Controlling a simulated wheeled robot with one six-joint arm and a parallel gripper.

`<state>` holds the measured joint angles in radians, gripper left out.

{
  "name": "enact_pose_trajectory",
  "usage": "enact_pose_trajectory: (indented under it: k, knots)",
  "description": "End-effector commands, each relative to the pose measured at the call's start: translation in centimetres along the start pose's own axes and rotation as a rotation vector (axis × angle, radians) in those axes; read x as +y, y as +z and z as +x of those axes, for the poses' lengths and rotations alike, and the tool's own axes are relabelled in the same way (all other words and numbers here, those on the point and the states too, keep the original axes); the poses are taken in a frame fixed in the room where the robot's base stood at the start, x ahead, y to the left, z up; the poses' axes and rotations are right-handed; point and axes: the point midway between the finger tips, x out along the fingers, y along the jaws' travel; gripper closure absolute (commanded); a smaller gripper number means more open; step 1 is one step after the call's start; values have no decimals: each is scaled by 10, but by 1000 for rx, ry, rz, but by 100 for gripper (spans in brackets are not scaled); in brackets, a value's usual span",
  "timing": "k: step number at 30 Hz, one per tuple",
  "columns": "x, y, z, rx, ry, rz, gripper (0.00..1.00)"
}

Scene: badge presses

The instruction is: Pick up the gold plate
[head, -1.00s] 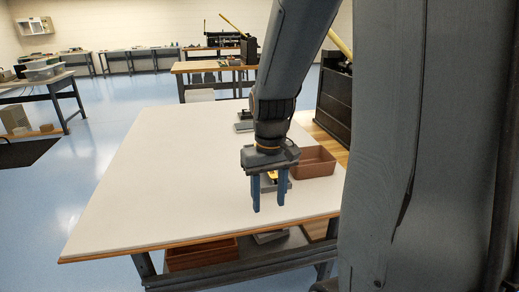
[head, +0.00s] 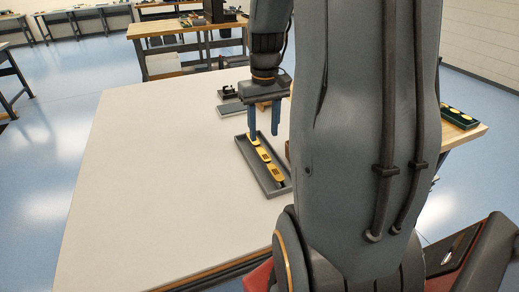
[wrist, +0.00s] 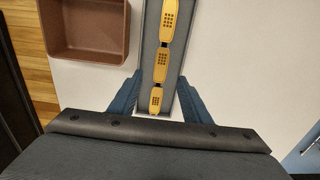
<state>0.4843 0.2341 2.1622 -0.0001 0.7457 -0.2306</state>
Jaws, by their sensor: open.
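Several gold plates lie in a row in a long grey tray (head: 257,168) on the white table; the front one is a gold plate (head: 275,174). In the wrist view the row runs up the picture, with a nearest gold plate (wrist: 156,100), a middle gold plate (wrist: 161,64) and a far gold plate (wrist: 168,20), each with dark dots. My gripper (head: 264,136) is open and empty above the far part of the tray. In the wrist view its blue fingers stand on either side of the row. I cannot tell the exact height gap.
A brown bin (wrist: 85,56) stands left of the tray in the wrist view; my arm mostly hides it in the head view. A dark small fixture (head: 229,92) and a grey slab (head: 231,110) lie farther back. The table's left side (head: 140,180) is clear.

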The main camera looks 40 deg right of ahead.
Motion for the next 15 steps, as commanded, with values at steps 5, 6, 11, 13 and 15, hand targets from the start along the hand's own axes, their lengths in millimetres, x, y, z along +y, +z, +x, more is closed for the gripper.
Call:
enact_pose_trajectory:
  k: [5,6,11,13,15]
  knots:
    - [0,2,16,-3,-1,1,56]
    - [0,2,20,-3,-1,1,56]
    - [-3,4,40,-4,-1,0,56]
    - [-3,3,49,-3,-1,0,56]
    - [-3,3,56,-3,-1,0,56]
